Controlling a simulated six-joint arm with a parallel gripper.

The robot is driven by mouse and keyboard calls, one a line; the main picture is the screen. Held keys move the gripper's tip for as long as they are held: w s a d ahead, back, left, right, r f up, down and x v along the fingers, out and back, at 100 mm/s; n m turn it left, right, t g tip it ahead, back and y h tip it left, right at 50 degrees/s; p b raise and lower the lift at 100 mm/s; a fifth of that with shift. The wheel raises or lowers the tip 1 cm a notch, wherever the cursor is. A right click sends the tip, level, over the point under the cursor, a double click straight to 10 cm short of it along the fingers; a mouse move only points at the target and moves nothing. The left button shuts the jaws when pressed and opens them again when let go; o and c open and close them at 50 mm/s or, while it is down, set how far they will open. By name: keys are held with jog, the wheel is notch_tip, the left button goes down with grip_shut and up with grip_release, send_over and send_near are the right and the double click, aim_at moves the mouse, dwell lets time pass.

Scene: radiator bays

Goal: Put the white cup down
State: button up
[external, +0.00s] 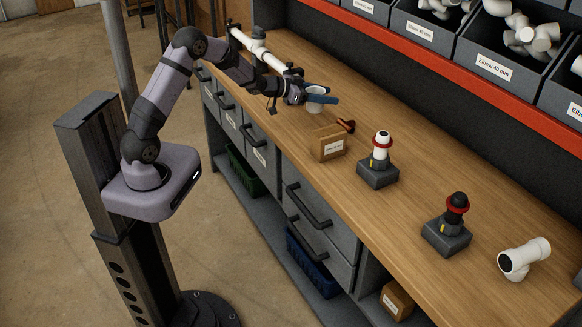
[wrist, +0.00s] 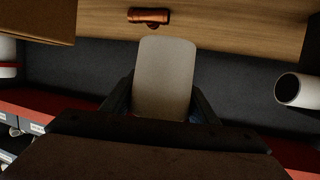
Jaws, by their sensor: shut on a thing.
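The white cup (external: 315,106) is between the blue fingers of my gripper (external: 322,96), over the far part of the wooden bench. In the wrist view the cup (wrist: 165,78) fills the space between the two dark fingers of my gripper (wrist: 162,105), which are shut on it. The cup looks about upright in the external view. The fingers hide part of its upper side. I cannot tell whether its base touches the bench or is slightly above it.
A cardboard box (external: 329,144) and a small red-brown object (external: 346,126) are close to the cup. Grey stands with a white fitting (external: 381,146) and a black fitting (external: 456,204) stand farther right.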

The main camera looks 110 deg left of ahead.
jog(key=w+f+b, duration=0.1)
jog(key=w+f, duration=0.1)
jog(key=f, duration=0.1)
jog(key=shift+w+f+b, duration=0.3)
jog(key=shift+b, duration=0.05)
jog(key=w+a, duration=0.1)
jog(key=w+a+r+b, duration=0.1)
jog(key=a, duration=0.1)
jog(key=shift+w, duration=0.1)
jog(key=s+a+r+n+g+y, duration=0.2)
jog(key=a+r+n+g+y, duration=0.15)
jog(key=a+r, duration=0.55)
jog(key=shift+n+g+y, duration=0.25)
jog(key=shift+n+y, duration=0.1)
jog(key=shift+n, duration=0.2)
jog(key=shift+s+a+f+b, duration=0.1)
jog(key=shift+s+a+f, duration=0.2)
jog(key=shift+f, duration=2)
jog(key=shift+s+a+f+b, duration=0.15)
jog(key=shift+a+f, duration=0.2)
jog(key=shift+f, duration=1.9)
jog(key=shift+s+a+f+b, duration=0.1)
jog(key=shift+s+a+f, duration=0.2)
jog(key=shift+f, duration=2)
